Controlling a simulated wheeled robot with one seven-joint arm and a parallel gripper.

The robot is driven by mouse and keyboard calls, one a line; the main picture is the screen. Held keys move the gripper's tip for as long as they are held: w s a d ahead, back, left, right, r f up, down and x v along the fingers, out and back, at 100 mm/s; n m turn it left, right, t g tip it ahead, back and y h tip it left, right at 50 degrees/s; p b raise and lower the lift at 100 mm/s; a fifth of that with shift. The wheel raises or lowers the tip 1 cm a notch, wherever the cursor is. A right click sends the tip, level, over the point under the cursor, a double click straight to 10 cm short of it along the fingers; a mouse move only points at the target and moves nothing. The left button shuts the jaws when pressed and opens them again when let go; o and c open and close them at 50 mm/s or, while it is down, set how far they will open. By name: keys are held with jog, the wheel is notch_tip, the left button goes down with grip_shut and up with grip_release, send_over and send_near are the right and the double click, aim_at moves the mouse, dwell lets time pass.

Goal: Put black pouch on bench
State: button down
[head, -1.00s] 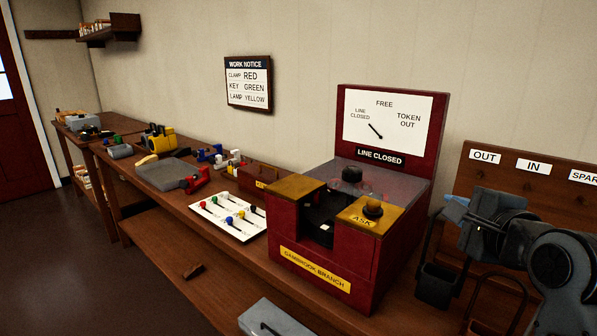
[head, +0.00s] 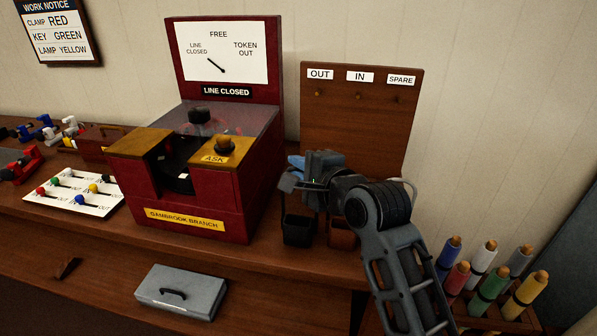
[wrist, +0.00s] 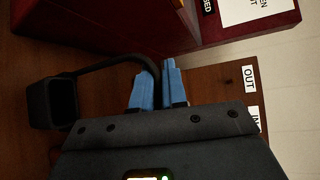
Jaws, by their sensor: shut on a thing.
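The black pouch (head: 297,230) hangs upright below my gripper (head: 294,163), just right of the red instrument cabinet. In the wrist view the pouch (wrist: 52,103) is at the left, and its dark hoop handle runs to the blue fingertips (wrist: 160,75). The fingers are shut on that hoop. Whether the pouch's bottom touches the bench (head: 270,268) or is slightly above it, I cannot tell. Part of the hoop is hidden by my gripper in the head view.
A brown pouch (head: 343,234) is close right of the black one. A board (head: 352,125) labelled OUT, IN and SPARE stands behind, its pegs bare. The red cabinet (head: 205,200) is at left. Several coloured cylinders (head: 490,285) stand at right. A grey box (head: 181,292) sits lower in front.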

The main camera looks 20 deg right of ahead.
jog(key=shift+f, duration=0.6)
jog(key=c, duration=1.2)
grip_release()
jog(key=shift+f, duration=0.15)
jog(key=shift+o, duration=0.2)
jog(key=b+v, duration=0.1)
jog(key=v, duration=1.1)
